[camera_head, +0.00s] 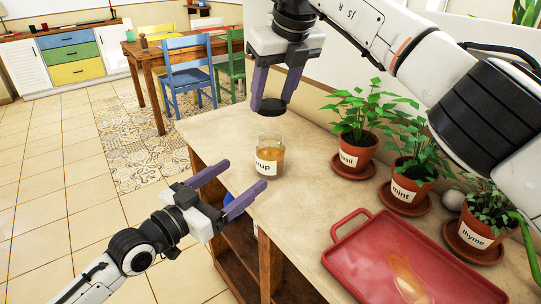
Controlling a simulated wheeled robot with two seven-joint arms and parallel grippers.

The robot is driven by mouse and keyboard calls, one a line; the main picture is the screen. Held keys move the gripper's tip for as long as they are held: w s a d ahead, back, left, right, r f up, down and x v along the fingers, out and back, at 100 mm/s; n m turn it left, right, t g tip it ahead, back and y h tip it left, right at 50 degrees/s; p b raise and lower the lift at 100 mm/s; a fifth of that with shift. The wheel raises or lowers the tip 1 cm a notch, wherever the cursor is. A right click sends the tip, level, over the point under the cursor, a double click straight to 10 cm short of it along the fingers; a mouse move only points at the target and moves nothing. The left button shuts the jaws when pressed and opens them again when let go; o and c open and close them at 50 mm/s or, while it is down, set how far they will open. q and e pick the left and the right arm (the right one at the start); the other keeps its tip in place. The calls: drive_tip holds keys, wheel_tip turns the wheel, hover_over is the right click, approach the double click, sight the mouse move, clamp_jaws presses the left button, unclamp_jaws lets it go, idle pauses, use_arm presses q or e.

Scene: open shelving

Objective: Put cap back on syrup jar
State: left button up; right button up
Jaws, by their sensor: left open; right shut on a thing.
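The syrup jar (270,158) is a clear glass with amber syrup and a white label, standing upright and uncapped on the shelf top (230,142). My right gripper (270,103) comes from above and is shut on a dark round cap (269,107). It holds the cap above the jar's mouth, with a visible gap between them. My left gripper (235,183) is open and empty, in front of the shelf edge, to the left of and below the jar. Its fingers point toward the jar and do not touch it.
Potted basil (354,155), mint (407,188) and thyme (477,233) stand along the right on saucers. A red tray (350,228) with a yellowish spill lies at the front right. The top around the jar is mostly clear. A wooden table (155,58) and chairs stand farther back.

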sight(271, 155)
use_arm(q)
drive_tip(key=x, duration=1.2)
drive_tip(key=c, duration=1.6)
use_arm(e)
drive_tip(key=shift+f, duration=0.1)
drive_tip(key=shift+w+f, duration=0.1)
drive_tip(key=shift+f, duration=2.35)
drive_tip(key=shift+f, duration=0.9)
drive_tip(key=shift+f, duration=0.5)
